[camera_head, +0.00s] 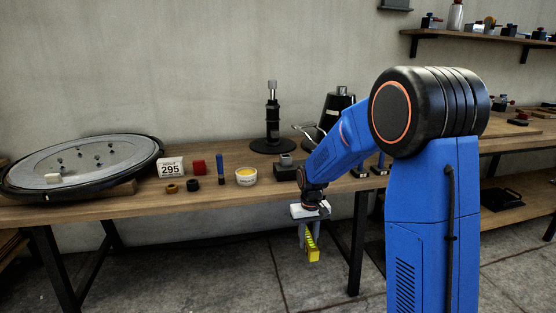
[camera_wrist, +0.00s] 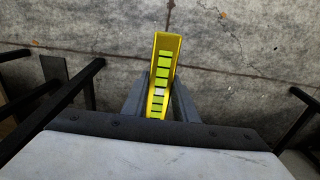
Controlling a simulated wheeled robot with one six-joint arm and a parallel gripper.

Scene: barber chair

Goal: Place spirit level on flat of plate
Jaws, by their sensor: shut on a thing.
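The yellow spirit level (camera_head: 313,247) is held in my gripper (camera_head: 309,232), which hangs in front of the bench's front edge, above the floor. In the wrist view the level (camera_wrist: 167,58) points away between the two fingers of my gripper (camera_wrist: 161,95), which are shut on its sides. It shows green segments and one pale one. The plate (camera_head: 130,157) looks to be the large round grey disc with a dark rim at the left of the bench, well to the left of my gripper. Several small dark pieces and a pale block lie on it.
Bench legs (camera_head: 358,243) stand near my gripper.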

